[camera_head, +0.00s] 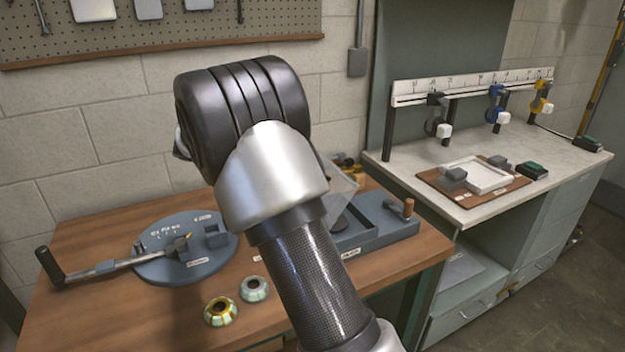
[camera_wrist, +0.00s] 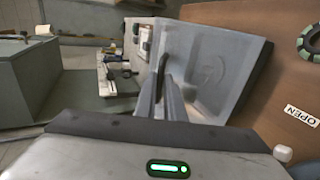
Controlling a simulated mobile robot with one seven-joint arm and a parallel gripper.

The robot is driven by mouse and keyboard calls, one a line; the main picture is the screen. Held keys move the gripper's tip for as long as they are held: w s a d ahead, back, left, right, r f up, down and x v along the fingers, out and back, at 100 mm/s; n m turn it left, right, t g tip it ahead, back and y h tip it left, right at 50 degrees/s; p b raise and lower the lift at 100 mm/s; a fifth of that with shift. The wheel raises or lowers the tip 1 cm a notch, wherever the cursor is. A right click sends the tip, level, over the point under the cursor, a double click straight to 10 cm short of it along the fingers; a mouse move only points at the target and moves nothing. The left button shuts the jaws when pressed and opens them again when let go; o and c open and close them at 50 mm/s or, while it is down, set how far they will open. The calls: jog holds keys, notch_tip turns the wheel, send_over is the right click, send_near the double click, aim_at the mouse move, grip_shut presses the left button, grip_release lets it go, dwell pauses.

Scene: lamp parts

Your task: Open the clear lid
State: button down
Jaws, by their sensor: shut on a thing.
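The clear lid (camera_head: 342,187) is a translucent panel. It stands tilted up over a blue-grey box (camera_head: 385,235) on the wooden bench and is partly hidden behind my arm. In the wrist view, the lid (camera_wrist: 215,72) fills the middle, with a dark curved handle (camera_wrist: 165,66) at its left side. My gripper (camera_wrist: 166,92) has its fingers close together at this handle and is shut on it. In the head view, my arm hides the gripper.
A blue-grey round plate with a crank (camera_head: 185,250) lies on the bench to the left. Two small ring-shaped knobs (camera_head: 221,311) sit near the front. A white-topped counter (camera_head: 440,200) with fixtures stands right.

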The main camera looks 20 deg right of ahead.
jog(key=a+f+h+b, duration=0.2)
jog(key=a+h+b, duration=0.1)
jog(key=a, duration=0.6)
jog(key=shift+s+h, duration=0.15)
jog(key=shift+h, duration=0.55)
jog(key=shift+f, duration=0.15)
jog(key=c, duration=1.8)
grip_release()
jog(key=shift+d, duration=0.1)
jog(key=shift+c, duration=0.2)
jog(key=a+r+p, duration=0.1)
jog(key=a, duration=1.6)
jog(key=shift+s+a, duration=0.2)
jog(key=shift+s, duration=0.15)
